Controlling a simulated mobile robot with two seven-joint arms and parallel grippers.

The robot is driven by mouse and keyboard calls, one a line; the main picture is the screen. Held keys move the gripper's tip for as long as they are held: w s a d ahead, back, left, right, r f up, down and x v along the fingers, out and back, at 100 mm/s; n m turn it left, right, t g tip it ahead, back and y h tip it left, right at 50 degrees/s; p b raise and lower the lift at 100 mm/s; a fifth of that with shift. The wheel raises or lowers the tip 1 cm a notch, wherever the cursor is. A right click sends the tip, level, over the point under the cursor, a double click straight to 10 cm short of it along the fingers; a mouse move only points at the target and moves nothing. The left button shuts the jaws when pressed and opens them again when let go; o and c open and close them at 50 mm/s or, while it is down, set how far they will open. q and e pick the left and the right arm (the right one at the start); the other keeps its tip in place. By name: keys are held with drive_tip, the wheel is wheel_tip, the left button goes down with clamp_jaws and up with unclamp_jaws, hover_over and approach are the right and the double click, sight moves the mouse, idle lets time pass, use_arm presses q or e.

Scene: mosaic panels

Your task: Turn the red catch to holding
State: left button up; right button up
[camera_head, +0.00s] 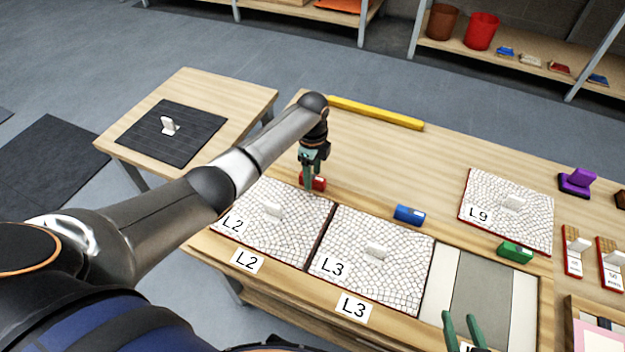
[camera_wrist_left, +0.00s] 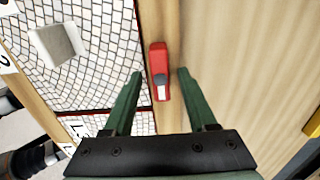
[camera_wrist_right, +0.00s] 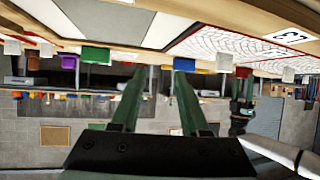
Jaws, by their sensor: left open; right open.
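The red catch (camera_head: 317,183) sits at the back edge of the L2 mosaic panel (camera_head: 290,238). In the left wrist view the red catch (camera_wrist_left: 158,62) is a red block with a grey knob and a white patch at one end. My left gripper (camera_head: 310,180) is over the catch, open; in its wrist view its green fingers (camera_wrist_left: 156,80) stand on either side of the catch with gaps, and contact is not visible. My right gripper (camera_head: 462,325) is open and empty at the front of the bench, and its fingers (camera_wrist_right: 158,75) show nothing between them.
The L3 panel (camera_head: 340,282) lies beside L2, with a blue catch (camera_head: 409,214) behind it. A green catch (camera_head: 515,252) stands near panel L9 (camera_head: 480,228). A yellow bar (camera_head: 377,112) lies along the back edge. The wood behind the red catch is clear.

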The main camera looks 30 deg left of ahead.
use_arm(q)
drive_tip(key=shift+f, duration=0.8)
use_arm(e)
drive_tip(key=shift+t, duration=0.8)
drive_tip(key=shift+w+r, duration=0.35)
drive_tip(key=shift+r, duration=0.25)
drive_tip(key=shift+w+r, duration=0.3)
drive_tip(key=shift+r, duration=0.35)
drive_tip(key=shift+w+r, duration=0.35)
drive_tip(key=shift+r, duration=0.25)
use_arm(q)
drive_tip(key=shift+c, duration=0.3)
clamp_jaws()
